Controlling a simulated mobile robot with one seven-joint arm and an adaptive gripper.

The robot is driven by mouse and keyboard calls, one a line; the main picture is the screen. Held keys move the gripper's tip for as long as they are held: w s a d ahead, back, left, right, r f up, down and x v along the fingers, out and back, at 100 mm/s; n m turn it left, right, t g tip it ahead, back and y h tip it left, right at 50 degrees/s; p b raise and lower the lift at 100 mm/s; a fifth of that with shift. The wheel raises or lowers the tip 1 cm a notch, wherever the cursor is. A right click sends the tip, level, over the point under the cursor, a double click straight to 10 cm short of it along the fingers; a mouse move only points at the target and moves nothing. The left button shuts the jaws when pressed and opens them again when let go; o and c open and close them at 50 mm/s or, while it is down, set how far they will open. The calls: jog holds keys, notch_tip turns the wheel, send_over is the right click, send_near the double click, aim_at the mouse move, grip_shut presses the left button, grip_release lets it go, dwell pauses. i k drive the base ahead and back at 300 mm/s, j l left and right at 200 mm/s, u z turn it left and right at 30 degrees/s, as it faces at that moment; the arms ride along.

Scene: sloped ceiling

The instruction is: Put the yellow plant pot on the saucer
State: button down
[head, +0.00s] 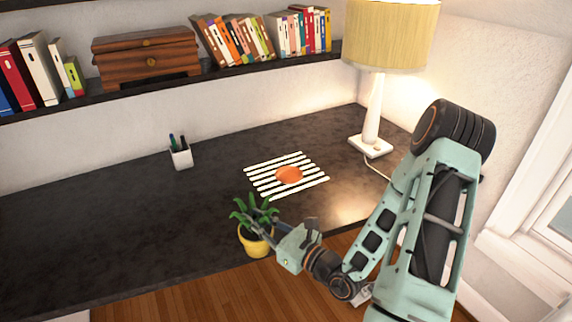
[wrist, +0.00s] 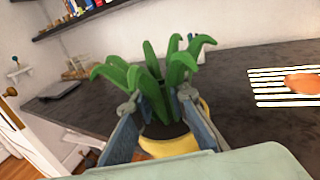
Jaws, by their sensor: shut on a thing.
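The yellow plant pot (head: 256,245) with a green leafy plant is at the desk's front edge in the head view, roughly upright. My gripper (head: 263,228) is shut on it from the right. In the wrist view the fingers (wrist: 160,115) stand on both sides of the plant at the pot's top, and the yellow pot (wrist: 170,147) shows partly between them. I cannot tell whether its base touches the desk. The orange saucer (head: 289,175) lies on a white striped mat (head: 262,185), farther back and right of the pot. The saucer also shows at the right of the wrist view (wrist: 303,83).
A white pen cup (head: 181,157) stands on the dark desk (head: 110,220) at the back left. A lamp (head: 372,105) stands at the back right, its cord near the mat. A shelf (head: 225,71) with books and a wooden box hangs above. The desk between pot and mat is clear.

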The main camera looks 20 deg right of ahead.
aim_at(288, 176)
jog(key=i, duration=1.25)
